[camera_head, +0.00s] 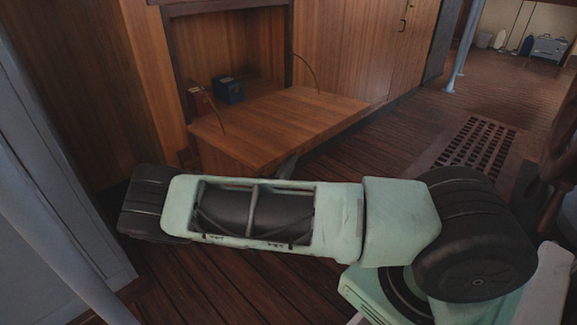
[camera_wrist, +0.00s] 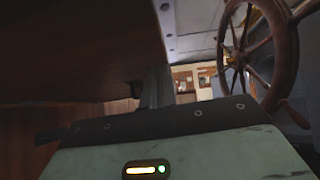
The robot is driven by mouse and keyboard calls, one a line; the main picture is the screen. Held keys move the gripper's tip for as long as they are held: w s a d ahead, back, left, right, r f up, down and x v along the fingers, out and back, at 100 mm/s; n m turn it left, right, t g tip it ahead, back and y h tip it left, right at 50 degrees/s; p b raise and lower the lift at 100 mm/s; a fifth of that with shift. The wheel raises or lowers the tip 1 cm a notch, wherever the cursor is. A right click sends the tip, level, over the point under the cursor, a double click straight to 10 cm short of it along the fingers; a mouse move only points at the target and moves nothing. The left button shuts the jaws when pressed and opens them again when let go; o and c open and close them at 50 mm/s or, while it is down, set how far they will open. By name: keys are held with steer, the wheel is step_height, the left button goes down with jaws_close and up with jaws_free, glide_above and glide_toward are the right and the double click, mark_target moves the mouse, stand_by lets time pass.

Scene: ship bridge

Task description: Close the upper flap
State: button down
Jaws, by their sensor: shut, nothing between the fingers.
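The upper flap (camera_head: 290,122) is a wooden panel folded down and open, standing out roughly level from the cabinet opening. A thin curved stay shows at each side of it. In the wrist view, a dark wooden surface, apparently the flap's underside (camera_wrist: 75,50), fills the upper left. My gripper (camera_wrist: 156,82) shows there as a narrow dark grey shape, shut and empty, close beside and below that surface. I cannot tell whether it touches. In the head view my gripper is mostly hidden behind my arm and under the flap.
A blue box (camera_head: 229,90) and a red book-like item (camera_head: 200,103) stand inside the cabinet opening. A pale post and wall (camera_head: 50,190) are at the left. Plank floor with a dark grating (camera_head: 475,147) lies open to the right. A ship's wheel (camera_wrist: 262,50) shows in the wrist view.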

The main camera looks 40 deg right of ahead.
steer(key=shift+r, duration=0.2)
steer(key=shift+r, duration=0.1)
